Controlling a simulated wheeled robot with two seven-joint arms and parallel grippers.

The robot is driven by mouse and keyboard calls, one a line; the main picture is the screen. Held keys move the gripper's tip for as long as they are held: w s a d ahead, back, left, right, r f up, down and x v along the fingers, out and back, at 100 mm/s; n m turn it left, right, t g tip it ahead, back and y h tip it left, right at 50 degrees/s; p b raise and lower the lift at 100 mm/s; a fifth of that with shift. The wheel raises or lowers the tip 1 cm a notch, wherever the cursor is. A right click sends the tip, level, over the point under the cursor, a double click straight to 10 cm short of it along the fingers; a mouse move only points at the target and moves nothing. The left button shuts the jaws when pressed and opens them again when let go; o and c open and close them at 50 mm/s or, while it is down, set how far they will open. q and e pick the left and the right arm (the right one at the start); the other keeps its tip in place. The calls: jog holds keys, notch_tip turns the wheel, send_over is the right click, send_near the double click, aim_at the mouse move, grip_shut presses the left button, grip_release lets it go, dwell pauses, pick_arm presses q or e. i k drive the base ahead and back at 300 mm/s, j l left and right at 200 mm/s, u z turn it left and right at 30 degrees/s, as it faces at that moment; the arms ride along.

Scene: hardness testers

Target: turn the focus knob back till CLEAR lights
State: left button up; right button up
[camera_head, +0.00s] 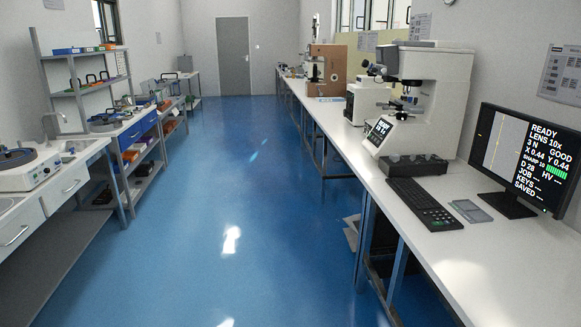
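A white hardness tester (436,84) stands on the right bench, with a small tilted screen (381,131) at its front and a dark base at its foot. Its focus knob is too small to make out for certain. A monitor (529,154) right of it shows a grey picture with thin yellow lines, and the text READY, LENS 10x, 3 N GOOD, X 0.44, Y 0.44 and SHARP with a green bar. I cannot find the word CLEAR on it. Neither of my grippers is in view.
A black keyboard (424,204) and a small grey pad (471,211) lie before the monitor. More instruments and a brown wooden box (327,69) stand farther along the right bench. Shelves and a bench line the left. The blue floor (235,190) between is clear.

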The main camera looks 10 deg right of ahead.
aim_at(394, 157)
jog(key=i+z, duration=0.15)
jog(key=i, duration=0.45)
jog(key=i+j+z, duration=0.15)
jog(key=i, duration=0.5)
jog(key=i+z, duration=0.65)
jog(key=z, duration=0.2)
jog(key=i+j+z, duration=0.2)
jog(key=z, duration=0.2)
jog(key=i+j+z, duration=0.25)
jog(key=z, duration=0.15)
jog(key=i+j, duration=0.05)
jog(key=i, duration=0.05)
